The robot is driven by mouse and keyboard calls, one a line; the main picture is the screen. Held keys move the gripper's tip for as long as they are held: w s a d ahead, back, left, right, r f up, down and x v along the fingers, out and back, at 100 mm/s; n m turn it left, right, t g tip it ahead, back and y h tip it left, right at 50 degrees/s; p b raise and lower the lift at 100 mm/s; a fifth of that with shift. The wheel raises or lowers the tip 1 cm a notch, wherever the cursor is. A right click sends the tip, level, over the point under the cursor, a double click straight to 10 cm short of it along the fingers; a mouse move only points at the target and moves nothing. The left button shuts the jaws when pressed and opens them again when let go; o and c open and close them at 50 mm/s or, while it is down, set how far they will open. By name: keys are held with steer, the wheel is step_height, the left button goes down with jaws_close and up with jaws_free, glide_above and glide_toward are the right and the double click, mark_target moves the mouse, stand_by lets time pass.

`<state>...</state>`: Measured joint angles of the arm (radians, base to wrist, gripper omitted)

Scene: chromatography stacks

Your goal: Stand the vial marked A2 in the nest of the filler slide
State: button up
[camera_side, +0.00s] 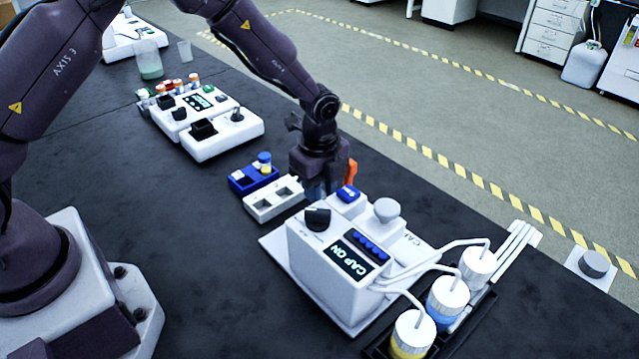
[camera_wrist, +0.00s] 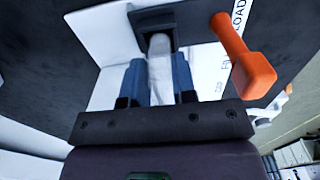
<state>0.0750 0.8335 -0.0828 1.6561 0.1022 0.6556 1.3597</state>
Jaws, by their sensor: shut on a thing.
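In the wrist view, my gripper (camera_wrist: 158,84) has its two blue fingers closed on a pale, narrow vial (camera_wrist: 160,62). No A2 mark can be read on it. The vial's far end is at the dark grey nest block (camera_wrist: 150,18) of the filler slide; I cannot tell if it is seated. White plate lettered LOAD and FILL (camera_wrist: 207,72) lies around the block. In the side view, my gripper (camera_side: 318,190) is low behind the filler (camera_side: 316,262), whose display reads CAP ON. The held vial and nest are hidden there.
An orange lever (camera_wrist: 243,58) stands close right of my fingers. Left of the gripper are a white two-pocket block (camera_side: 262,210) and a blue rack (camera_side: 238,183) holding a blue-capped vial (camera_side: 264,158). Tubed bottles (camera_side: 447,298) stand right of the filler.

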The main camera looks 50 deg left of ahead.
steer(key=shift+f, duration=0.95)
steer(key=o, duration=1)
steer(key=shift+r, duration=0.15)
steer(key=shift+r, duration=3.9)
